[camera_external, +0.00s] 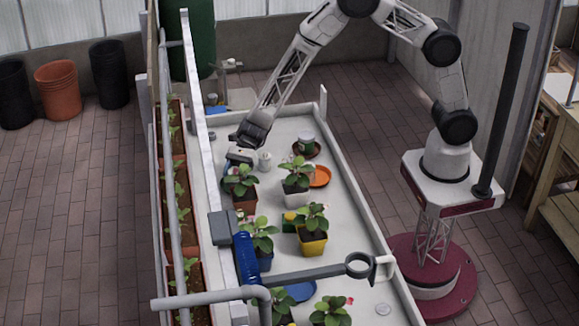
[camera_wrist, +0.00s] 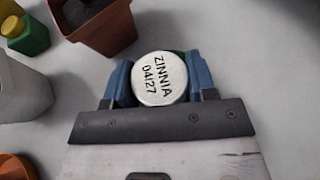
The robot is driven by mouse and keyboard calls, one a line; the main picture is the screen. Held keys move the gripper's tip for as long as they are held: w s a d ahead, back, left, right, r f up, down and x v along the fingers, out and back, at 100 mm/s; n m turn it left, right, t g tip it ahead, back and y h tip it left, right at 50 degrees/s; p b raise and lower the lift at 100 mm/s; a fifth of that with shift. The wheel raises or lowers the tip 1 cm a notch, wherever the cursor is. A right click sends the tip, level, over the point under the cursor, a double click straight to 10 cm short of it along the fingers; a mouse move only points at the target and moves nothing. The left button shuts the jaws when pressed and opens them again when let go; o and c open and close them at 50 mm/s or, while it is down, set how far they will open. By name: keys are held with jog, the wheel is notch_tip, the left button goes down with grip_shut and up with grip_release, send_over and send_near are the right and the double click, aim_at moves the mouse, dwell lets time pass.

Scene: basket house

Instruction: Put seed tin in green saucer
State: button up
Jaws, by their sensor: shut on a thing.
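The seed tin (camera_wrist: 160,80) shows its pale round lid, printed "ZINNIA 04/27", in the wrist view. My gripper (camera_wrist: 160,84) is shut on it, with one blue finger on each side. In the external view my gripper (camera_external: 240,158) is over the far left part of the bench, behind a leafy plant; I cannot make out the tin there. A sliver of green shows just beyond the tin in the wrist view; I cannot tell whether it is the green saucer. No green saucer shows clearly in either view.
Several potted plants, one in a yellow pot (camera_external: 313,246), crowd the bench (camera_external: 345,225). An orange saucer (camera_external: 320,177), a blue saucer (camera_external: 299,291) and a small pale object (camera_external: 264,161) stand there. A terracotta pot (camera_wrist: 112,32) and a green-yellow container (camera_wrist: 27,36) are near the tin.

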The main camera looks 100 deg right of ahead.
jog(key=shift+f, duration=0.35)
jog(key=shift+f, duration=0.1)
jog(key=o, duration=0.9)
jog(key=v, duration=1.2)
jog(key=shift+a+r, duration=0.1)
jog(key=shift+r, duration=0.15)
